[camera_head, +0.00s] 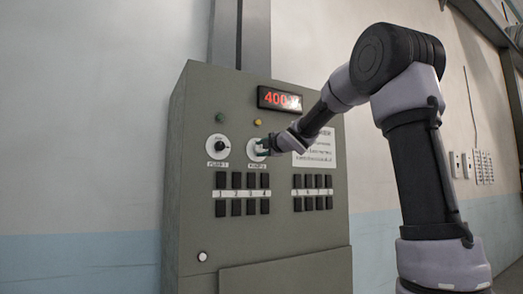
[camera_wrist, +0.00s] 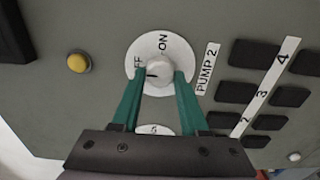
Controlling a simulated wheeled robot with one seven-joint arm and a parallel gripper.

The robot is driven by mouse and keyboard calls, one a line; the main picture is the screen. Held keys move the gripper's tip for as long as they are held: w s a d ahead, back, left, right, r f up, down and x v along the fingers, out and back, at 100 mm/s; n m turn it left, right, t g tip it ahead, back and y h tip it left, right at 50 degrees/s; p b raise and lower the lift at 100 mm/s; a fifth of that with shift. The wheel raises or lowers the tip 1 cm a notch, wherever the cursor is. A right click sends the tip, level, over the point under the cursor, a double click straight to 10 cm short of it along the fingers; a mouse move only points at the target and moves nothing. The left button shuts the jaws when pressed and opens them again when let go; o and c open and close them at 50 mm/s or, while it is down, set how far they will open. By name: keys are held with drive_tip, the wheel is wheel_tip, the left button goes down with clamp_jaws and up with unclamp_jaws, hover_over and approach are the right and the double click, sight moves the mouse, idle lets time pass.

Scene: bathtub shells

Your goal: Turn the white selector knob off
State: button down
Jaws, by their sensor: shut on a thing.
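The white selector knob (camera_wrist: 160,66) sits on a round white dial plate (camera_wrist: 178,47) marked ON and what reads as OFF, beside a PUMP 2 label (camera_wrist: 207,68). A short dark mark shows on the knob's lower left, near the OFF lettering; its exact setting is hard to tell. My gripper (camera_wrist: 160,76) has its two teal fingers on either side of the knob, shut on it. In the head view my gripper (camera_head: 264,147) reaches the panel from the right and partly hides the knob and dial.
The grey-green cabinet (camera_head: 200,240) carries a black knob (camera_head: 219,146) to the left, a yellow lamp (camera_head: 258,122) above, and a red display (camera_head: 279,99). Rows of black switches (camera_head: 236,208) lie below. A white notice (camera_head: 318,152) is at right.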

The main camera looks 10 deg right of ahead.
drive_tip(key=shift+f, duration=0.1)
idle(0.3)
drive_tip(key=shift+c, duration=2.1)
unclamp_jaws()
drive_tip(key=shift+s, duration=0.15)
drive_tip(key=v, duration=1)
drive_tip(key=shift+s+d, duration=0.15)
drive_tip(key=shift+s, duration=0.15)
